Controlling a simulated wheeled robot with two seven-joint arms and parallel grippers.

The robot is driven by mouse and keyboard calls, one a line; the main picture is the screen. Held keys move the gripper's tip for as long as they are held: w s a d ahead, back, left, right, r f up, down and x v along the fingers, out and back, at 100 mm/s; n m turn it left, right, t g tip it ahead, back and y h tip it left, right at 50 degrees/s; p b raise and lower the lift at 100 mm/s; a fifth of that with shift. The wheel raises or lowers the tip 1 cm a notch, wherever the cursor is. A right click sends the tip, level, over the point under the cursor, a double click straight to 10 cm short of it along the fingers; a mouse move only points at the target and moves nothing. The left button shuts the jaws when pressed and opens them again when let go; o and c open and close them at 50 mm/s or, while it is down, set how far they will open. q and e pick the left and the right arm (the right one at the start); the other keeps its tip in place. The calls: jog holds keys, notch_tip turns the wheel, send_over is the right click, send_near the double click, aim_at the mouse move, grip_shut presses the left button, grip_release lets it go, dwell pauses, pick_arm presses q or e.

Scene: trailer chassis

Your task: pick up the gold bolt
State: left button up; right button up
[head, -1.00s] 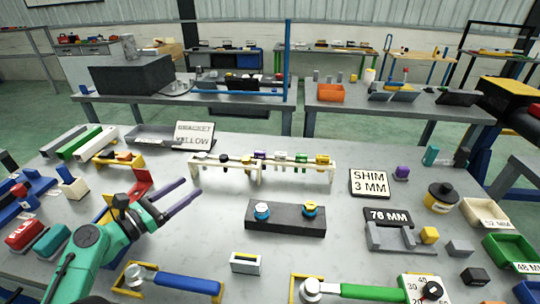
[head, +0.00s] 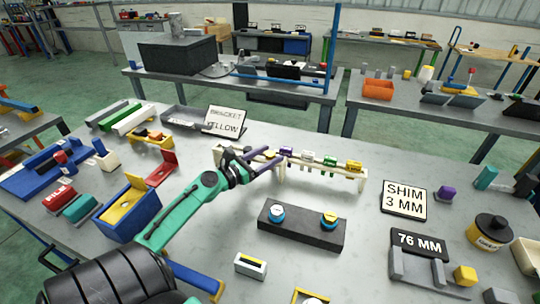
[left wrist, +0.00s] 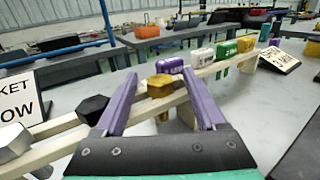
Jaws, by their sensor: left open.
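The gold bolt (left wrist: 160,86) stands head up in a cream slotted rack (left wrist: 65,124) in the left wrist view. In the head view the gold bolt (head: 269,154) is partly hidden by my gripper. My left gripper (left wrist: 160,76) is open, its two purple fingers on either side of the bolt with visible gaps. In the head view the left gripper (head: 266,157) is at the left half of the rack. My right gripper is not in view.
A black bolt (left wrist: 93,108) and a silver bolt (left wrist: 14,141) sit left of the gold one. Purple (left wrist: 170,65), white (left wrist: 202,57) and green (left wrist: 226,49) pieces stand to its right. A dark block (head: 300,231) with two round caps lies in front of the rack.

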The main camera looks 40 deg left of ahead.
pick_arm(q)
jog(key=shift+w+f, duration=0.1)
jog(key=shift+w, duration=0.4)
jog(key=shift+s, duration=0.1)
grip_shut()
